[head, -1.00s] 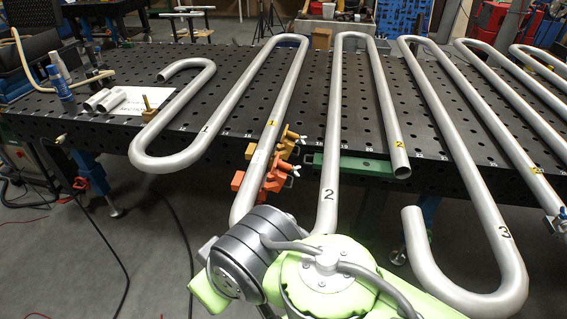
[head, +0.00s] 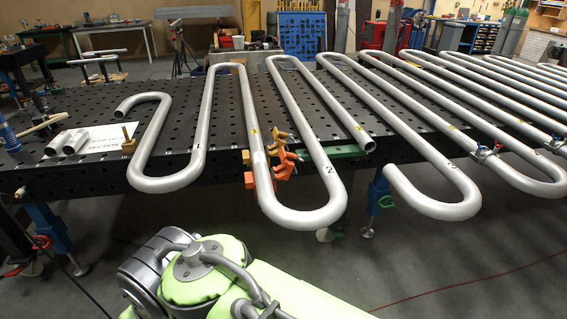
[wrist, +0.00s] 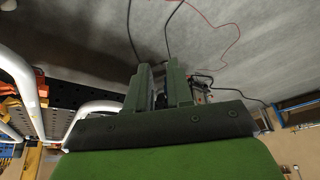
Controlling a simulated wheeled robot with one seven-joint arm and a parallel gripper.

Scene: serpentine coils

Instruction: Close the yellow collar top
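The yellow collar (head: 277,138) sits at the table's front edge around the pipe, left of the coil marked 2, in the head view. It is small there, and I cannot tell how far its top stands open. An orange collar (head: 285,164) is just in front of it on the same pipe.
Long bent pipes (head: 316,216) lie across the black perforated table (head: 100,165), their front bends overhanging its edge. A green bar (head: 345,152) runs along the edge. The floor in front is mostly clear, with thin cables.

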